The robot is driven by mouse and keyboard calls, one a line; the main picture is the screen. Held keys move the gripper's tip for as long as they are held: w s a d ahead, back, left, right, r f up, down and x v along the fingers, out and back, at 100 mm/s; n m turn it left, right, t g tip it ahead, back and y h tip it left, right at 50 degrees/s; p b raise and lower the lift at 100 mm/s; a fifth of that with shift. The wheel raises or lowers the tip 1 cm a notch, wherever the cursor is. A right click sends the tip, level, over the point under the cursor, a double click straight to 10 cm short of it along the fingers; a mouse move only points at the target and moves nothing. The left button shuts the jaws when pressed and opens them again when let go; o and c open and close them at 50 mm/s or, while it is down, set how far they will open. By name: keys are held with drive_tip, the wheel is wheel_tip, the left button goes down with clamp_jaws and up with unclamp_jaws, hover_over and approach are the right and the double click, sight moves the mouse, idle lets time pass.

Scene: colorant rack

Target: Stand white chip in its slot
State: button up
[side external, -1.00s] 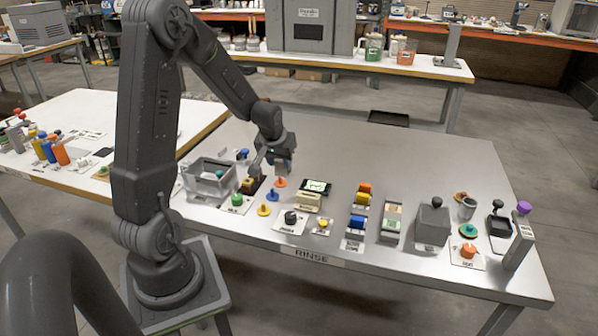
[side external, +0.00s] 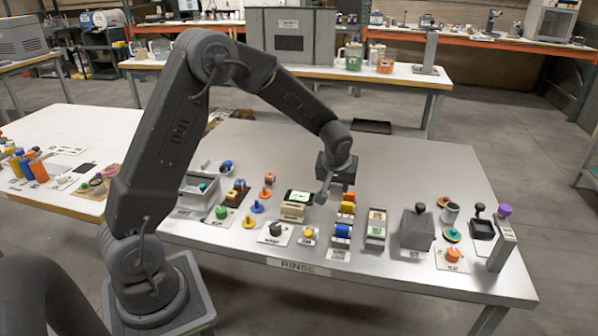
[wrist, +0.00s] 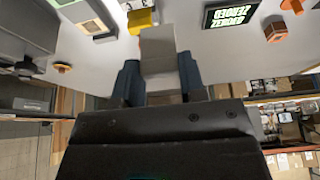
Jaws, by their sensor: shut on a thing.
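My gripper (wrist: 158,80) is shut on a pale grey-white block, the white chip (wrist: 158,48), which stands out between the two fingers in the wrist view. In the side view my gripper (side external: 323,196) hangs above the table at the back left of the colorant rack. The chip is not clearly made out there. The rack holds an orange chip (side external: 349,197), a yellow chip (side external: 347,208) and a blue chip (side external: 342,230). A gap shows between yellow and blue. In the wrist view a yellow chip (wrist: 139,19) lies just beyond the held chip; the slots are hidden.
A scale with a green-lit display (side external: 298,197) stands left of the rack. A green-topped block (side external: 376,228) and a grey box (side external: 417,231) stand to its right. Knobs and pegs lie left and in front. The table behind the rack is clear.

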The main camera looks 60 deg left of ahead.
drive_tip(key=d, duration=0.1)
drive_tip(key=w+d, duration=0.1)
drive_tip(key=shift+w+d+f, duration=0.15)
drive_tip(key=shift+w+d, duration=0.1)
drive_tip(key=shift+d, duration=0.15)
drive_tip(key=shift+f, duration=0.1)
drive_tip(key=shift+f, duration=2.65)
drive_tip(key=shift+f, duration=0.45)
drive_tip(key=shift+f, duration=0.3)
drive_tip(key=shift+f, duration=0.55)
drive_tip(key=o, duration=1)
